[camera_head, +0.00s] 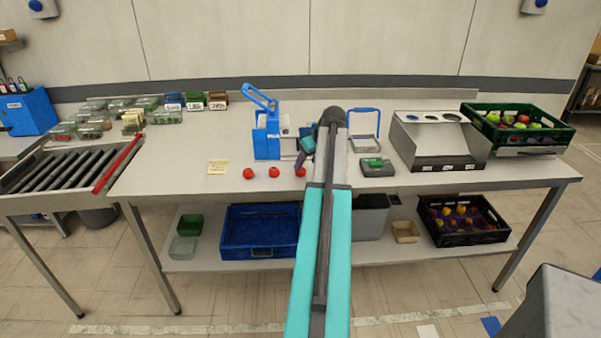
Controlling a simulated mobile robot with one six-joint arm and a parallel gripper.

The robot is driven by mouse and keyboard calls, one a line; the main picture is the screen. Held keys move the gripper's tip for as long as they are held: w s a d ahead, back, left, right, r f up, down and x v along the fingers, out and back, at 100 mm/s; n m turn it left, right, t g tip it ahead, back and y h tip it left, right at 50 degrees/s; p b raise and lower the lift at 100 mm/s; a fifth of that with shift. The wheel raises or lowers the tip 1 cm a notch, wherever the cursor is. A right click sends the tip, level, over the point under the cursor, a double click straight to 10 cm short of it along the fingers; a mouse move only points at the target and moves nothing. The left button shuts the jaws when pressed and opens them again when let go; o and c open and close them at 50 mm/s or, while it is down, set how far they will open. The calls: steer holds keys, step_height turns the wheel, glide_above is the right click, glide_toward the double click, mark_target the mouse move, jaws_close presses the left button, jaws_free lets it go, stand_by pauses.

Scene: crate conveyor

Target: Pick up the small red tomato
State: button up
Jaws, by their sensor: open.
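Three red tomatoes lie in a row near the front of the white table: a left one (249,173), a middle one (274,172) and a right one (300,171). They look close in size, so I cannot tell which is the small one. My gripper (300,160) is above and beside the right tomato, partly hidden by my arm. It is open, and I see nothing held in it. The right tomato's edge is close to my arm in the picture, and I cannot tell the gap.
A blue press-like device (266,135) stands behind the tomatoes. A yellow note (218,167) lies to their left. A grey scale (376,167) and a metal sorting box (437,145) stand to the right. A green crate (555,137) holds fruit. The table's left front is clear.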

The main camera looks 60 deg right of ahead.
mark_target(302, 170)
steer(key=shift+w+f, duration=0.15)
steer(key=shift+f, duration=0.2)
steer(key=shift+w+d+f, duration=0.1)
steer(key=shift+p+x, duration=1)
steer(key=shift+x, duration=1.5)
steer(key=c, duration=1.1)
